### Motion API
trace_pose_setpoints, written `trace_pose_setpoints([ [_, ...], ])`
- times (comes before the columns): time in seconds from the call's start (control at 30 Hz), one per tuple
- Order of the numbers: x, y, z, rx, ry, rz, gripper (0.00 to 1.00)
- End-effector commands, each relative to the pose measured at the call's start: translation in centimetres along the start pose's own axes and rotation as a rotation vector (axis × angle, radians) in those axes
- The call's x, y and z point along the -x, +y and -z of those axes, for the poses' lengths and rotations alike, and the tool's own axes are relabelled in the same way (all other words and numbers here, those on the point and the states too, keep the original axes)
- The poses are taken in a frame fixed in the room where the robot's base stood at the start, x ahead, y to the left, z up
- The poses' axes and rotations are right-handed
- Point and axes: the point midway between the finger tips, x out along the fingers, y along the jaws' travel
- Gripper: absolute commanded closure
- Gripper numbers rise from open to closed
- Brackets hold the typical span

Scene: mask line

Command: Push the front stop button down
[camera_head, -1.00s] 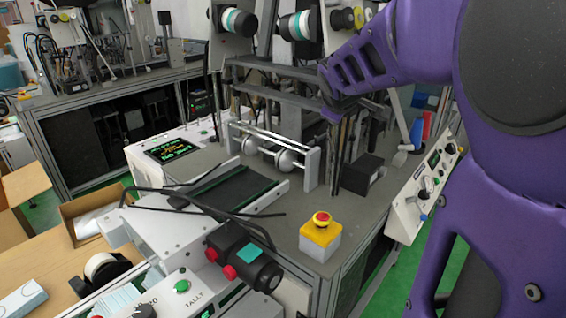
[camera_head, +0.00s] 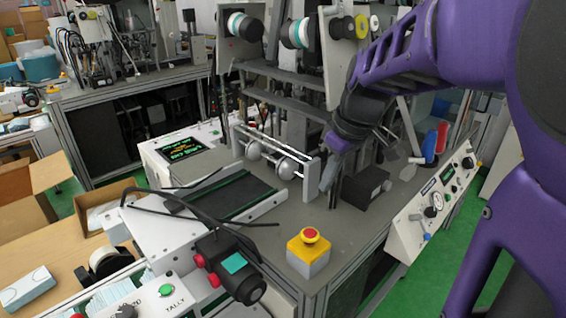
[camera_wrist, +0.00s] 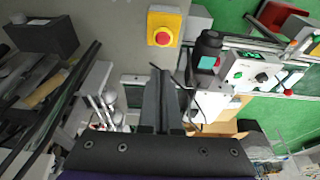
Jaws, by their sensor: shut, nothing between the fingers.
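The front stop button (camera_head: 310,235) is a red mushroom knob on a yellow-topped box (camera_head: 309,260). The box stands upright at the front corner of the grey machine table. The button also shows near the top centre of the wrist view (camera_wrist: 162,37), uncovered. My gripper (camera_head: 331,190) points down over the machine, behind and above the button in the head view, apart from it. Its fingers (camera_wrist: 160,72) are together with nothing between them in the wrist view, and lie just below the button in that picture.
A black motor with a teal label (camera_head: 234,264) sits left of the button. A black box (camera_head: 367,187) stands behind it on the table. A sloped control panel (camera_head: 437,200) is at the right.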

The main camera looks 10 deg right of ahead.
Motion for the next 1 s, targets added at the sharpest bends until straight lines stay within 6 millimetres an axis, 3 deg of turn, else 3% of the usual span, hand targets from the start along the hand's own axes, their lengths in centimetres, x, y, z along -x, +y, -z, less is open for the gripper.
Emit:
trace_pose_setpoints([
  [0.47, -0.5, -0.2, 0.0, -0.001, 0.0, 0.009, 1.0],
  [0.63, -2.9, -0.3, -0.1, 0.0, -0.004, 0.012, 1.0],
  [1.0, -11.1, -0.3, -0.2, 0.0, -0.001, 0.009, 1.0],
])
